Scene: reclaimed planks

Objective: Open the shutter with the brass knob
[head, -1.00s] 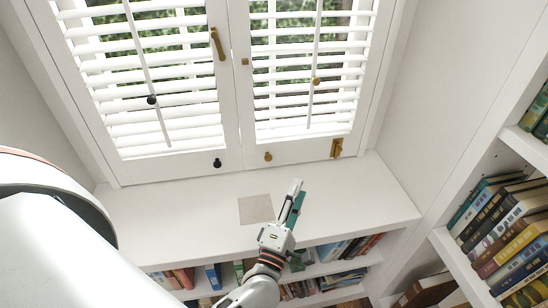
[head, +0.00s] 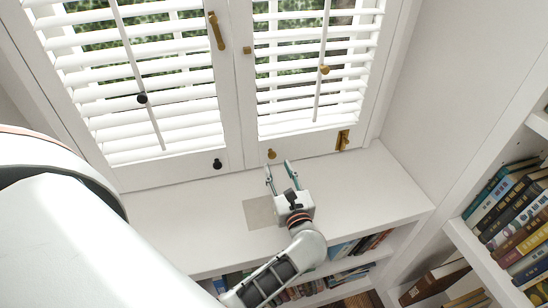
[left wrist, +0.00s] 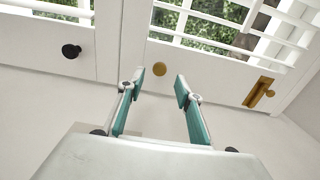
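The right shutter (head: 317,130) of the window has a small round brass knob (head: 271,154) low on its bottom rail, near the middle seam. The left shutter (head: 165,168) has a black knob (head: 217,163) on its bottom rail. Both shutters look shut. My left gripper (head: 279,168) is open and empty just in front of the brass knob, above the sill. In the left wrist view the brass knob (left wrist: 159,69) shows between and beyond the two fingertips, apart from them. My right gripper is not in view.
A brass latch (head: 216,31) sits on the left shutter, and a brass bolt (head: 342,139) at the right shutter's lower right corner. Tilt rods carry a black bead and a brass bead. A grey square (head: 259,212) lies on the white sill (head: 165,218). Bookshelves stand below and right.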

